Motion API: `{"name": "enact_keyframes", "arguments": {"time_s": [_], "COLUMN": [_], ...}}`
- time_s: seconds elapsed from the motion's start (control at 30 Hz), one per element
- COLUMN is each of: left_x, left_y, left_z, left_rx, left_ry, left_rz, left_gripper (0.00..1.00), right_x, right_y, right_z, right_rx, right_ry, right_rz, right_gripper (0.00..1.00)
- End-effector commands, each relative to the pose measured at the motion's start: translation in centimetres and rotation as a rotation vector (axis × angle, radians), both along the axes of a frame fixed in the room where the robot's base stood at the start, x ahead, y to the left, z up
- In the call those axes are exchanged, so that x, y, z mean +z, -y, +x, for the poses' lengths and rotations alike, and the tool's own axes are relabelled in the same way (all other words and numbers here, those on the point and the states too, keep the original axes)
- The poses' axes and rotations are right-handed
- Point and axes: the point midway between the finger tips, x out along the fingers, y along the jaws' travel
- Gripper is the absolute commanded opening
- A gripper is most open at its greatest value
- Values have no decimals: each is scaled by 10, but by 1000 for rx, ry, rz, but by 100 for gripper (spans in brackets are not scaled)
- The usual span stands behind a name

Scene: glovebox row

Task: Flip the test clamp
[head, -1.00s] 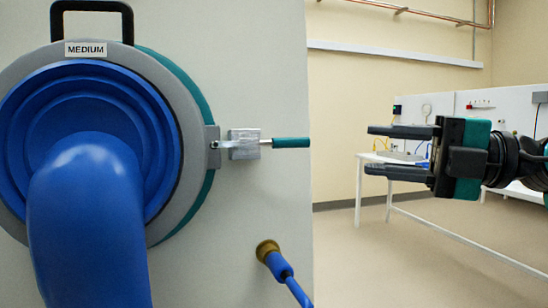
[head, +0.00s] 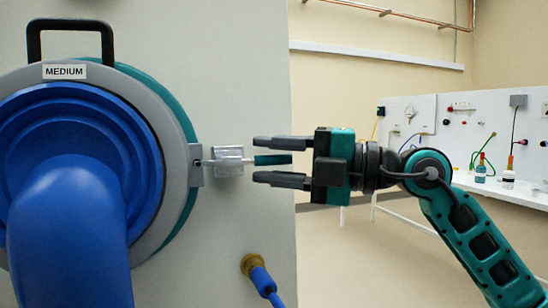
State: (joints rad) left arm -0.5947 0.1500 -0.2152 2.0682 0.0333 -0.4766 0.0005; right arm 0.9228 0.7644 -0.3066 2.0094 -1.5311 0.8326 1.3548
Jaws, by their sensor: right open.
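The test clamp (head: 229,161) is a small grey metal block on the white panel, at the right edge of the round port's grey ring. Its rod reaches left to a bracket (head: 196,163) on the ring. Its teal handle (head: 272,160) points right, about level. My right gripper (head: 268,162) comes in from the right with its fingers open, one above and one below the handle. A gap shows between the handle and each finger; I cannot tell whether they are at the same depth. My left gripper is not in view.
A blue glove (head: 75,230) bulges from the port labelled MEDIUM (head: 64,72), which has a black handle (head: 72,28) on top. A blue hose (head: 262,278) on a brass fitting (head: 254,264) sits below the clamp. A bench with bottles (head: 480,168) stands behind at right.

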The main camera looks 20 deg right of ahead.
Motion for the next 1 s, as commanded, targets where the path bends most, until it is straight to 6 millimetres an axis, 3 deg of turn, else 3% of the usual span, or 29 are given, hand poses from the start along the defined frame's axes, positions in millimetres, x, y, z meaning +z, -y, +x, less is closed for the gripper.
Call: {"name": "enact_keyframes", "arguments": {"time_s": [0.23,0.67,1.0], "left_x": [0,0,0], "left_y": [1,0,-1], "left_z": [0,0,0], "left_rx": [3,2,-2], "left_ry": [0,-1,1], "left_rz": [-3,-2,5], "left_gripper": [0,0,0], "right_x": [0,0,0], "right_y": [0,0,0], "right_z": [0,0,0], "right_rx": [-1,0,-1], "right_ry": [0,0,0], "right_rz": [0,0,0], "right_gripper": [40,0,0]}}
